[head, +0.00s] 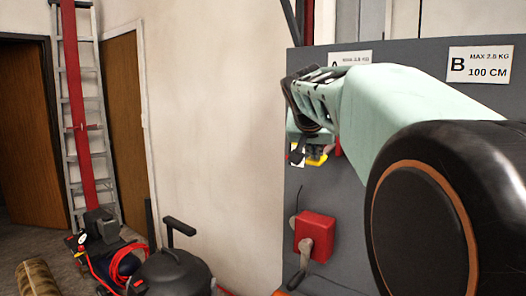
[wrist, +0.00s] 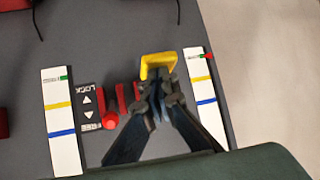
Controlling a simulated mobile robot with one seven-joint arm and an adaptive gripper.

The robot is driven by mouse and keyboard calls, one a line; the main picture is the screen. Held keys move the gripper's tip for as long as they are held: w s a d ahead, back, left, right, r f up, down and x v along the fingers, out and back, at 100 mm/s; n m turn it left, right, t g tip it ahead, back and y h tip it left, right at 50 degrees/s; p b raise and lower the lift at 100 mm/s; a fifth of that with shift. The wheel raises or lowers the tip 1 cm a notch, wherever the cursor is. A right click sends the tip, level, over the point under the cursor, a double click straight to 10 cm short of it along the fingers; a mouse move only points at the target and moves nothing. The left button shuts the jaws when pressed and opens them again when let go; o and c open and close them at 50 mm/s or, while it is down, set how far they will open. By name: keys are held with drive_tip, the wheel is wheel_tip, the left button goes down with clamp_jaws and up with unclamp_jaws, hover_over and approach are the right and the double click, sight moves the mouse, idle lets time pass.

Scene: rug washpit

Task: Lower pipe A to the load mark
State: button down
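My gripper (wrist: 161,90) reaches the grey panel (wrist: 120,25), its fingers drawn together. Its tips meet the near side of a yellow handle (wrist: 158,62) and partly hide it; I cannot tell whether part of the handle is pinched between them. The handle also shows in the head view (head: 316,160). Left of it are red parts, a red knob (wrist: 110,120) and a LOCK label (wrist: 87,105) with arrows. White scale strips with green, yellow and blue marks stand left (wrist: 62,120) and right (wrist: 203,85); a red pointer sits near the right strip's green mark. I cannot identify pipe A.
Signs A (head: 350,60), partly covered by my arm, and B (head: 480,66) are on the panel. A red box with a crank (head: 316,230) is lower down. A black vacuum (head: 172,272), a compressor with red hose (head: 125,262) and a ladder (head: 80,110) stand left.

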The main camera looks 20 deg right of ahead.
wheel_tip(320, 180, up, 7)
drive_tip(key=p, duration=0.5)
drive_tip(key=v, duration=0.8)
drive_tip(key=shift+p, duration=0.35)
drive_tip(key=shift+r, duration=0.15)
